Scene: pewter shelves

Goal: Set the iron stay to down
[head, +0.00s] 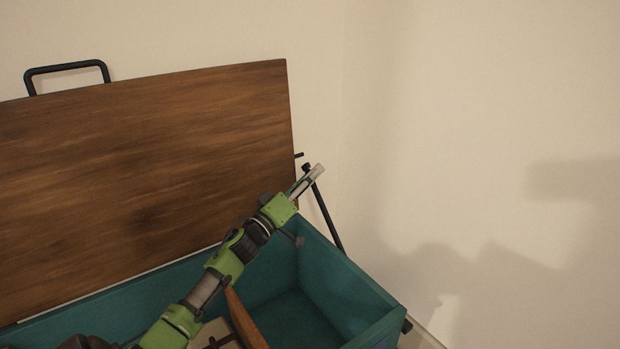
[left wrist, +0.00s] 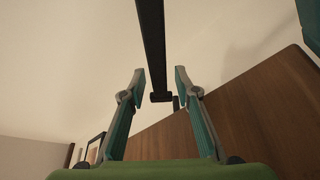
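The iron stay (head: 326,217) is a thin black bar at the right end of the teal chest (head: 345,285). It slants up and left from the chest's outer side to a small knob near the lid's edge. The wooden lid (head: 150,170) stands raised, with a short black peg (head: 299,155) on its right edge. My left gripper (head: 314,173) is at the stay's upper end. In the left wrist view, the gripper (left wrist: 160,72) is open, and the stay (left wrist: 152,40) passes between its fingers without visible contact. My right gripper is out of view.
A black handle (head: 67,67) sticks up from the lid's top edge. A brown wooden piece (head: 246,322) shows inside the chest, beside my left arm. Plain walls stand behind and to the right. The space right of the chest looks free.

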